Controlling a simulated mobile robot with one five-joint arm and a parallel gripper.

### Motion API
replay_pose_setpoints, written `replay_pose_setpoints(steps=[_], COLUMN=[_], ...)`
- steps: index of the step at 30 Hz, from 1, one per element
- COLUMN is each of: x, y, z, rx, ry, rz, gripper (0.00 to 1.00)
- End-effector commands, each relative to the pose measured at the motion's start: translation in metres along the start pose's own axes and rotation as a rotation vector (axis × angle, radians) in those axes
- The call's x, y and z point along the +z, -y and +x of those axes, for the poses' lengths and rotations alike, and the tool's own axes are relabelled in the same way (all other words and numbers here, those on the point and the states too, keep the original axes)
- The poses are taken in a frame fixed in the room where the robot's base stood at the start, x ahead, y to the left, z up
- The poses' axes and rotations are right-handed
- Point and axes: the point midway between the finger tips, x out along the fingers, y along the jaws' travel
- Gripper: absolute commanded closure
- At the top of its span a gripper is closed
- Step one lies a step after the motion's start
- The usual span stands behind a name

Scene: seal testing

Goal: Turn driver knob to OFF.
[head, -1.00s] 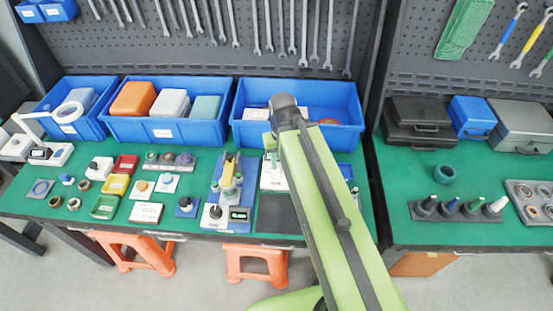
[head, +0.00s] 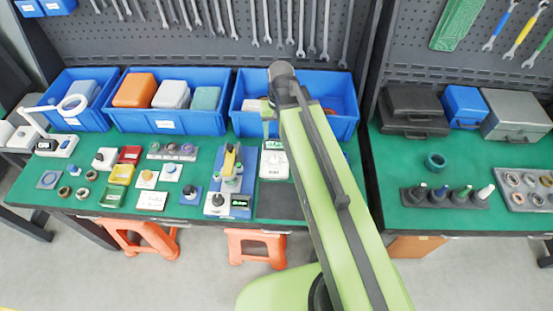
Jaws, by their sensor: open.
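A tester with a green-lit display (head: 240,202) stands on the green bench left of my arm. A small black knob (head: 218,199) sits at its front left, beside the display. I cannot read which way the knob points. A yellow-topped upright part (head: 229,160) rises behind it. My gripper (head: 268,135) hangs at the far end of my green arm, right of and behind the knob, apart from it. It is open, above a white device (head: 273,162), and partly hidden by my arm. I see nothing held.
Blue bins (head: 175,120) line the back of the bench. Small coloured trays (head: 121,174), rings and buttons lie to the left. A dark mat (head: 280,201) lies right of the tester, partly behind my arm. A second bench (head: 400,225) on the right holds cases and bottles.

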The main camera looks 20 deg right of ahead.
Motion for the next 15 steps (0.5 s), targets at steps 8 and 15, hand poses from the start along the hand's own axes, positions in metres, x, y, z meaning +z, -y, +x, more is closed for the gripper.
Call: replay_pose_setpoints(steps=[8, 15], x=[0.000, 0.000], y=[-0.001, -0.001], z=[0.066, 0.115], rx=[0.000, 0.000], ry=[0.000, 0.000], rz=[0.000, 0.001], gripper=[0.45, 0.45])
